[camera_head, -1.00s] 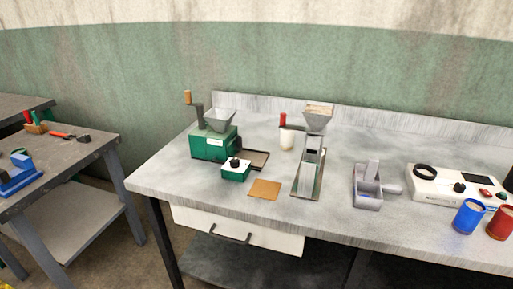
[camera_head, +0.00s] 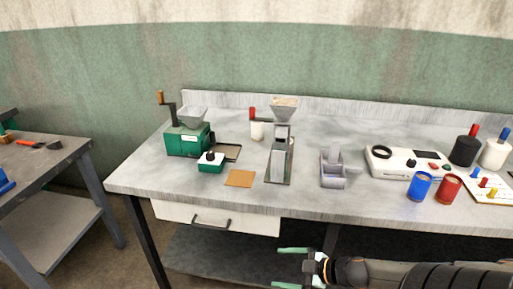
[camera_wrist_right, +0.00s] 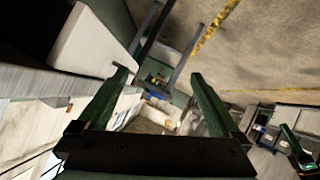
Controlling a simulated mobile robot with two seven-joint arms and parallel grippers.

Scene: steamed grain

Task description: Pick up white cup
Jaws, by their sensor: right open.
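The white cup (camera_head: 257,132) stands upright on the grey workbench (camera_head: 215,232), toward the back. It is just left of the grey hopper device (camera_head: 281,145) and beneath or behind a red-handled crank (camera_head: 252,114); I cannot tell whether they touch. My right gripper (camera_head: 279,267) is open and empty in front of the bench, at the bottom of the head view, well apart from the cup. In the right wrist view its two green fingers (camera_wrist_right: 160,78) are spread, with no cup between them. My left gripper is not in view.
A green grinder (camera_head: 187,140), a small green box (camera_head: 210,163) and a brown square (camera_head: 240,178) lie left of the hopper device. A grey scoop-like holder (camera_head: 333,170), blue cup (camera_head: 419,186) and red cup (camera_head: 448,188) stand right. The bench's front edge lies between gripper and cup.

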